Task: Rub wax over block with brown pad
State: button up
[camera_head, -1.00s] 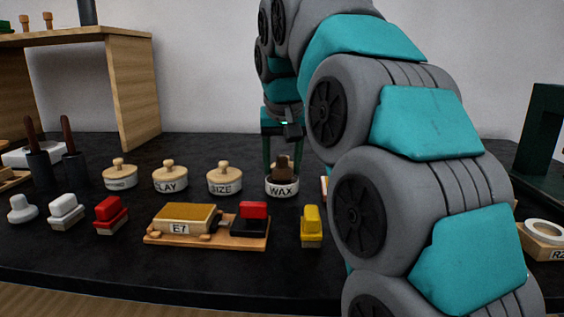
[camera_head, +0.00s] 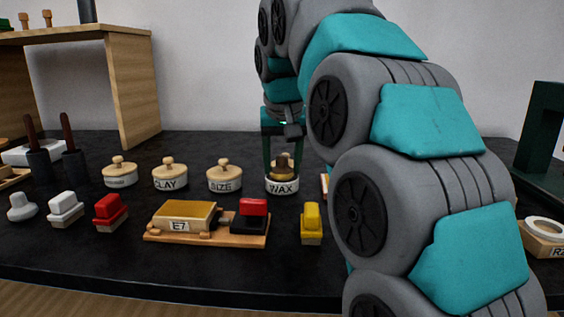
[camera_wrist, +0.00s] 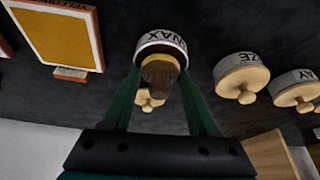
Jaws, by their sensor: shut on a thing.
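My gripper (camera_head: 283,148) is shut on the brown pad (camera_wrist: 160,73), its fingers on either side. The pad is over the mouth of the white WAX pot (camera_head: 282,186); a yellow-gold area shows around or under it. I cannot tell whether the pad touches the wax. The WAX pot also shows in the wrist view (camera_wrist: 163,40). The block labelled E7 (camera_head: 182,216), with a gold-brown top, lies on a wooden board (camera_head: 225,241) at the front centre.
Lidded SIZE (camera_head: 224,181) and CLAY (camera_head: 170,178) pots stand left of WAX. A wooden knobbed lid (camera_wrist: 149,100) shows beyond the brown pad. My arm blocks the right side.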

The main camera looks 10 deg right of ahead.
aim_at(282, 156)
jog(key=shift+r+p, duration=1.35)
jog(key=shift+r, duration=1.05)
jog(key=shift+w+r, duration=0.1)
jog(key=shift+r, duration=1)
